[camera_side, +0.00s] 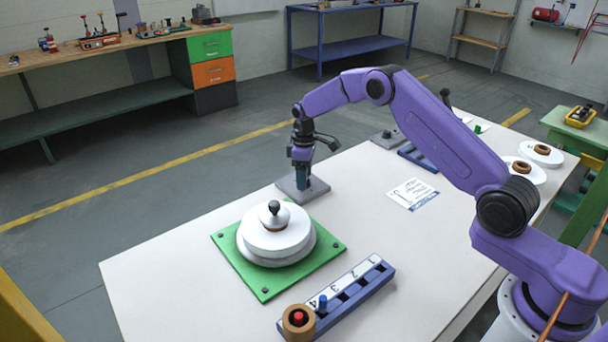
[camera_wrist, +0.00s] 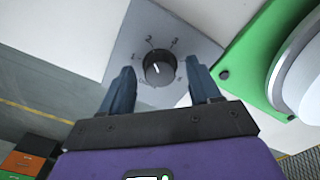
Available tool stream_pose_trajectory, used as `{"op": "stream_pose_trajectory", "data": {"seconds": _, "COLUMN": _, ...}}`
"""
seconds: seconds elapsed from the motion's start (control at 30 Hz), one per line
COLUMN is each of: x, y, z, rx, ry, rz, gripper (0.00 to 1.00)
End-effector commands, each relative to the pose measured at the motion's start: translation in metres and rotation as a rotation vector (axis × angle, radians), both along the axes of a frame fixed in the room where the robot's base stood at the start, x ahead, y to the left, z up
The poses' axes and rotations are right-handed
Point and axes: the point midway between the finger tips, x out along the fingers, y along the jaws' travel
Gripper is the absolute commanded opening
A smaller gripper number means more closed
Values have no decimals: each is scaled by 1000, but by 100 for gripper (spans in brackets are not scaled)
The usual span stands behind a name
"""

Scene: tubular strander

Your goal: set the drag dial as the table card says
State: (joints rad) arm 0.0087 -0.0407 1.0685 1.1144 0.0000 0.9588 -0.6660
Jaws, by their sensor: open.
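The drag dial (camera_wrist: 158,66) is a round dark knob on a grey plate (camera_wrist: 122,52), marked 1, 2, 3 and, faintly, 4. A small pale mark shows on the knob; which number it points to I cannot tell for sure. My gripper (camera_wrist: 163,84) is open, one finger on each side of the knob in the wrist view, with gaps visible. In the side view my gripper (camera_side: 302,180) is low over the grey plate (camera_side: 318,188) and hides the knob. The white card (camera_side: 412,194) lies on the table to the right; its writing is too small to read.
A green base (camera_side: 262,292) with a stacked white disc (camera_side: 275,240) and dark knob stands close in front of the plate. A blue numbered rack (camera_side: 372,280) holds a blue peg and a wooden ring (camera_side: 298,322). White discs (camera_side: 540,153) with wooden rings lie at the far right.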

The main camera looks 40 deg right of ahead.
Motion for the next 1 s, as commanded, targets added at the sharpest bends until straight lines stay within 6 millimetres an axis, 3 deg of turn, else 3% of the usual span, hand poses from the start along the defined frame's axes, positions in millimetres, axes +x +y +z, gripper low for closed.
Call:
{"op": "stream_pose_trajectory", "data": {"seconds": 0.13, "x": 0, "y": 0, "z": 0, "rx": 0, "ry": 0, "rz": 0, "gripper": 62}}
{"op": "stream_pose_trajectory", "data": {"seconds": 0.3, "x": 0, "y": 0, "z": 0, "rx": 0, "ry": 0, "rz": 0, "gripper": 7}}
{"op": "stream_pose_trajectory", "data": {"seconds": 0.67, "x": 0, "y": 0, "z": 1, "rx": 0, "ry": 0, "rz": -40, "gripper": 6}}
{"op": "stream_pose_trajectory", "data": {"seconds": 1.0, "x": 0, "y": 1, "z": 1, "rx": 0, "ry": 0, "rz": -263, "gripper": 6}}
